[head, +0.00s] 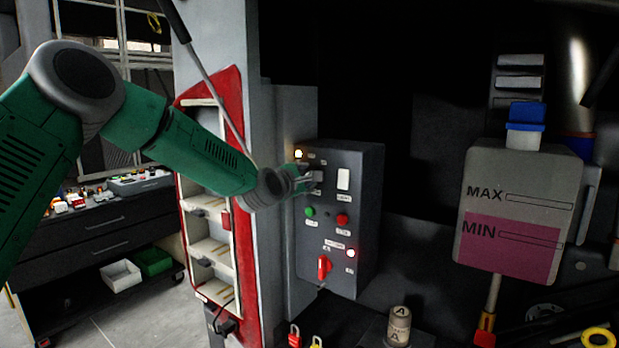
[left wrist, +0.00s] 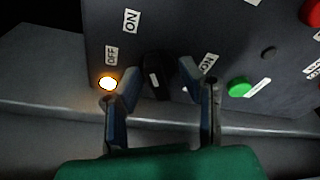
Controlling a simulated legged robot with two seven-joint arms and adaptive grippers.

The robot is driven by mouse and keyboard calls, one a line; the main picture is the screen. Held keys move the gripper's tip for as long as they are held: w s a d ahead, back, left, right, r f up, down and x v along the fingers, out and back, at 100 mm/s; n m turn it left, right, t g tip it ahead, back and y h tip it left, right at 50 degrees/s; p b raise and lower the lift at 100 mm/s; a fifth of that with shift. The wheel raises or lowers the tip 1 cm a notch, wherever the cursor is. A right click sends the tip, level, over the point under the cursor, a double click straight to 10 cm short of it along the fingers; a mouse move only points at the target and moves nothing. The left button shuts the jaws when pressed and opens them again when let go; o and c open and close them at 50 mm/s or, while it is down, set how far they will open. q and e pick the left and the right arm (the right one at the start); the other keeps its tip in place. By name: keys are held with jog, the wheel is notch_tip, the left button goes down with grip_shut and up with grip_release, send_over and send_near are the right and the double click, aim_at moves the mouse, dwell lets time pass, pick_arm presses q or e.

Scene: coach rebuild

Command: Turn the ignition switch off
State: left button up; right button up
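The dark control box (head: 371,205) stands at the centre of the head view. In the left wrist view a black rotary knob (left wrist: 157,75), which looks like the ignition switch, sits on the panel face with OFF and ON labels around it. A lamp (left wrist: 107,83) beside the OFF label glows yellow-orange; the lit lamp (head: 298,154) also shows in the head view. My left gripper (left wrist: 167,88) is open, its fingers on either side of the knob with gaps visible. In the head view the left gripper (head: 307,181) covers the knob. My right gripper is out of view.
A fluid tank (head: 490,180) stands right; a red-edged shelf (head: 240,250) stands left.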

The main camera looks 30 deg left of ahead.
pick_arm(q)
jog(key=shift+a+f, duration=0.1)
jog(key=shift+a, duration=0.35)
grip_shut()
jog(key=shift+s+a, duration=0.1)
jog(key=shift+a, duration=0.1)
jog(key=shift+d+n, duration=0.35)
jog(key=shift+n, duration=0.25)
jog(key=shift+d+f+n+b, duration=0.1)
jog(key=shift+n+b, duration=0.4)
jog(key=shift+n, duration=0.1)
jog(key=shift+n+g+h+b, duration=0.4)
jog(key=shift+n+b, duration=0.1)
jog(key=shift+n, duration=0.7)
jog(key=shift+d, duration=0.1)
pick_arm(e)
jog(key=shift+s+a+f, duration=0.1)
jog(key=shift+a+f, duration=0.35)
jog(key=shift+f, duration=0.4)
